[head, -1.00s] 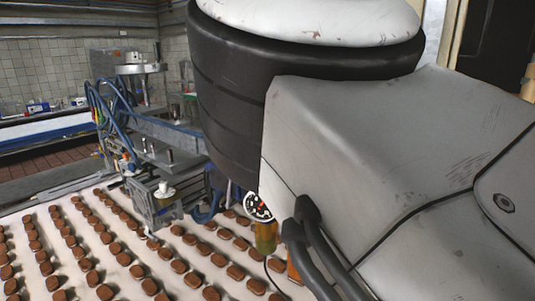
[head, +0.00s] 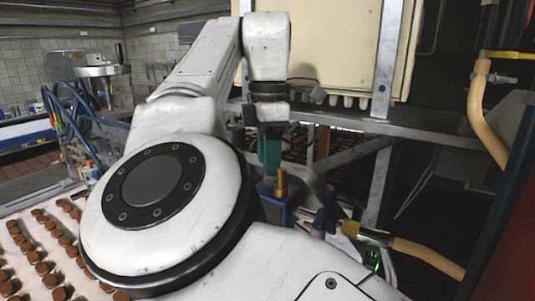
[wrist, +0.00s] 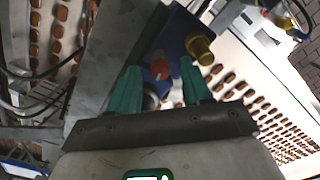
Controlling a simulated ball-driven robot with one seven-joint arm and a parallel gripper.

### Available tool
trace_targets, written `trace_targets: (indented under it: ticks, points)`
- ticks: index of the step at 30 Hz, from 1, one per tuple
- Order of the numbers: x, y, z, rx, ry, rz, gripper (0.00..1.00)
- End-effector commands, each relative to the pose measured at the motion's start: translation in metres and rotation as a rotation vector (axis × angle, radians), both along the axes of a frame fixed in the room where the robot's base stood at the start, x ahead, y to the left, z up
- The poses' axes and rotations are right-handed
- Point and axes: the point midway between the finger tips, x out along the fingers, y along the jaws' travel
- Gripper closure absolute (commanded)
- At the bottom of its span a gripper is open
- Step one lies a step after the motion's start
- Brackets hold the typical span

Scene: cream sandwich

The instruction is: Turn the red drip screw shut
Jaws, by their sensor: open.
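The red drip screw (wrist: 159,70) shows in the wrist view as a small red knob beside a blue block (wrist: 176,32). My gripper (wrist: 160,66) has two green fingers, spread apart with the red screw showing between their tips; I cannot tell whether either finger touches it. The red screw is hidden there.
The brass cylinder (head: 281,184) stands on the block close to my fingers; it also shows in the wrist view (wrist: 199,46). A cream cabinet (head: 330,50) and grey metal frame stand behind. A tan hose (head: 425,258) runs at right. Brown biscuits (head: 42,267) lie on a white belt at left.

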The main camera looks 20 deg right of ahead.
Motion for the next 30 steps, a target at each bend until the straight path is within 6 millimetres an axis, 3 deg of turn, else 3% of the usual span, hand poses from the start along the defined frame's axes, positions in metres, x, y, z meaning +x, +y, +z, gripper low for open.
trace_targets:
  ticks: [2, 17, 30]
  points:
    - [0.0, 0.0001, 0.0001, 0.0, 0.0, 0.0, 0.52]
    - [0.0001, 0.0, 0.0005, 0.0, -0.001, 0.0, 0.99]
    - [0.0003, -0.0005, 0.0008, 0.0, -0.002, -0.059, 1.0]
